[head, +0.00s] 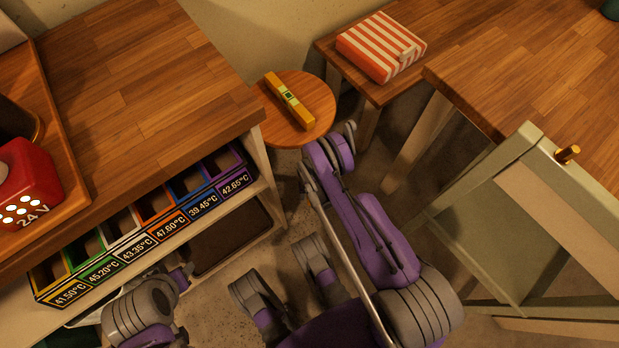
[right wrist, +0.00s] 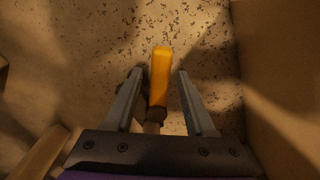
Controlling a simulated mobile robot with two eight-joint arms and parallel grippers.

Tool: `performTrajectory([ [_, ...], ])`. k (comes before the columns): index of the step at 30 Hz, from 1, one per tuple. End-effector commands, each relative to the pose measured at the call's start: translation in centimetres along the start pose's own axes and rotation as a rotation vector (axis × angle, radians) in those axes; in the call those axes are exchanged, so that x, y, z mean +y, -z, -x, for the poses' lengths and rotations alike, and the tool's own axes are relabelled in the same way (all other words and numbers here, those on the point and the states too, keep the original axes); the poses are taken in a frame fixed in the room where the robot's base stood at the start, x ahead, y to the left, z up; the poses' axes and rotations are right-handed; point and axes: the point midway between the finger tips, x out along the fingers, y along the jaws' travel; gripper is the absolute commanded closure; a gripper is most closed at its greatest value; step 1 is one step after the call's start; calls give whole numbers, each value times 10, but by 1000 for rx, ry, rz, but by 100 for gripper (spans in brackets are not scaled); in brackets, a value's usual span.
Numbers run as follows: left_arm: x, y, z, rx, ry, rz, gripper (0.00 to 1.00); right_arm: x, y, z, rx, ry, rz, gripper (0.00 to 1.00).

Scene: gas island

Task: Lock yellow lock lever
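A yellow-orange lever (right wrist: 161,75) on a darker stem shows in the right wrist view, pointing away from the gripper. My right gripper (right wrist: 160,93) is open, with one finger on each side of the lever. A gap shows between each finger and the lever, so it is not gripped. The lever's base is hidden near the gripper body. I cannot make out this lever or the right gripper's fingers in the head view. No left gripper fingers show there either.
A round stool (head: 322,104) holds a yellow spirit level (head: 289,101). A striped box (head: 381,46) sits on a wooden bench. A pale green frame (head: 527,145) with a brass knob (head: 567,153) stands at right. Temperature-labelled bins (head: 133,250) and a red 24 V block (head: 30,183) are at left.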

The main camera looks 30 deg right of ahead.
Motion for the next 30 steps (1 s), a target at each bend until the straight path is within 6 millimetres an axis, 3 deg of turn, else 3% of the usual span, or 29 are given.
performTrajectory([
  [1, 0, 0, 0, 0, 0, 0, 50, 0, 0, 0, 0, 0, 0, 56],
  [6, 0, 0, 0, 0, 0, 0, 50, 0, 0, 0, 0, 0, 0, 87],
  [9, 0, 0, 0, 0, 0, 0, 50, 0, 0, 0, 0, 0, 0, 100],
  [30, 0, 0, 0, 0, 0, 0, 50, 0, 0, 0, 0, 0, 0, 100],
])
